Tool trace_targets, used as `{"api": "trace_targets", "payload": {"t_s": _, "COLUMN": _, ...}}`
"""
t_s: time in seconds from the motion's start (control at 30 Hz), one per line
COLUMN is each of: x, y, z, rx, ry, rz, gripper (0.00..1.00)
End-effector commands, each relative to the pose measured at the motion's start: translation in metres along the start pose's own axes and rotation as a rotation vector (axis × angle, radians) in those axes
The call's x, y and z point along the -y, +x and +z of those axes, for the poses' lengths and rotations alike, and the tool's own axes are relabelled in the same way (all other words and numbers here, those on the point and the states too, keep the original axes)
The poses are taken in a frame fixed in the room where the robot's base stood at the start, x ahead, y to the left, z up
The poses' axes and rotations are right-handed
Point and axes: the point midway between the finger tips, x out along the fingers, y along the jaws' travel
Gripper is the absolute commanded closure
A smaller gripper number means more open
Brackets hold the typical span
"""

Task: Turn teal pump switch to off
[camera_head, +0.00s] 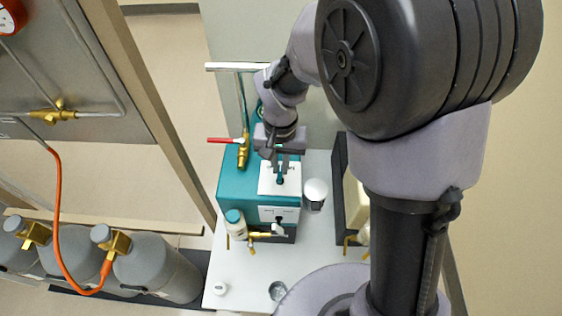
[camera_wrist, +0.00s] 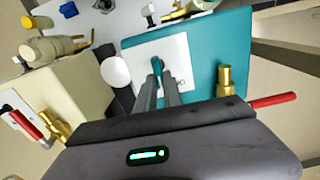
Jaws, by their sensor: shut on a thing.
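The teal pump (camera_head: 232,184) stands on a white bench, with a white switch plate (camera_head: 292,186) on its top. In the wrist view the pump (camera_wrist: 226,50) fills the middle, and its plate (camera_wrist: 178,49) carries a small teal switch (camera_wrist: 156,67). My gripper (camera_head: 281,174) reaches down to the plate from above. In the wrist view my gripper (camera_wrist: 158,82) has its fingers close together at the switch, shut on it. The fingers hide part of the switch, and I cannot tell its on or off position.
A cream unit (camera_wrist: 68,92) is alongside. Grey cylinders (camera_head: 160,266) stand at lower left. The bench front (camera_head: 240,280) is mostly clear.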

Motion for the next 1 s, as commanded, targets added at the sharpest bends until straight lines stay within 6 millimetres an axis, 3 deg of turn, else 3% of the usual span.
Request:
{"api": "trace_targets", "payload": {"t_s": 0.57, "x": 0.0006, "y": -0.0001, "z": -0.0001, "rx": 0.000, "ry": -0.037, "rz": 0.000, "gripper": 1.00}}
{"api": "trace_targets", "payload": {"t_s": 0.6, "x": 0.0006, "y": -0.0001, "z": -0.0001, "rx": -0.001, "ry": -0.037, "rz": 0.000, "gripper": 0.83}}
{"api": "trace_targets", "payload": {"t_s": 0.7, "x": 0.0006, "y": -0.0001, "z": -0.0001, "rx": 0.000, "ry": -0.036, "rz": 0.000, "gripper": 0.67}}
{"api": "trace_targets", "payload": {"t_s": 1.0, "x": 0.0006, "y": -0.0022, "z": -0.0002, "rx": -0.001, "ry": -0.036, "rz": 0.000, "gripper": 0.67}}
